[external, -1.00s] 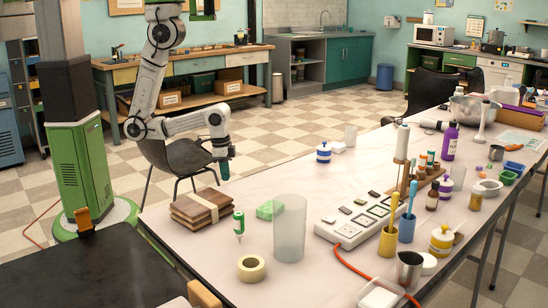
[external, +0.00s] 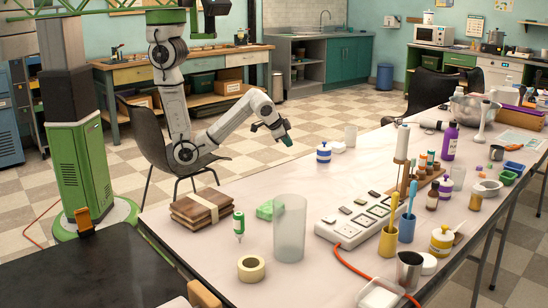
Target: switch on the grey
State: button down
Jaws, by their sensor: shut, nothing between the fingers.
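A white power strip (external: 330,231) lies on the table right of the tall frosted cylinder. It has a row of small switches along its left side and dark-framed sockets along its right side. One switch near its front end (external: 328,219) looks greyish, but the switches are too small to tell their colours or positions surely. My gripper (external: 287,141) is shut and empty, above the table's far edge. It is well behind the strip and clear of it, pointing down and to the right.
The frosted cylinder (external: 290,228), green-labelled bottle (external: 239,223), green block (external: 265,210) and brown stack (external: 202,207) stand left of the strip. Yellow (external: 388,241) and blue (external: 407,229) cups and a spindle (external: 402,145) crowd its right. A striped jar (external: 323,153) stands near my gripper.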

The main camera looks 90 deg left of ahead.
jog(key=w+d+r+p, duration=0.2)
jog(key=w+d+r, duration=0.2)
jog(key=w+r, duration=0.2)
notch_tip(320, 180, up, 8)
jog(key=m+g+h+b, duration=0.3)
jog(key=m+h+b, duration=0.45)
jog(key=m, duration=0.25)
send_over(343, 208)
jog(key=s+a, duration=0.2)
jog(key=shift+r+b, duration=0.2)
jog(key=shift+b, duration=0.15)
jog(key=x, duration=0.4)
jog(key=b+x, duration=0.1)
jog(key=x, duration=0.3)
jog(key=s+b+x, duration=0.1)
jog(key=x, duration=0.4)
jog(key=shift+a+f, duration=0.2)
jog(key=shift+a, duration=0.1)
jog(key=shift+a+f, duration=0.1)
jog(key=shift+f, duration=0.25)
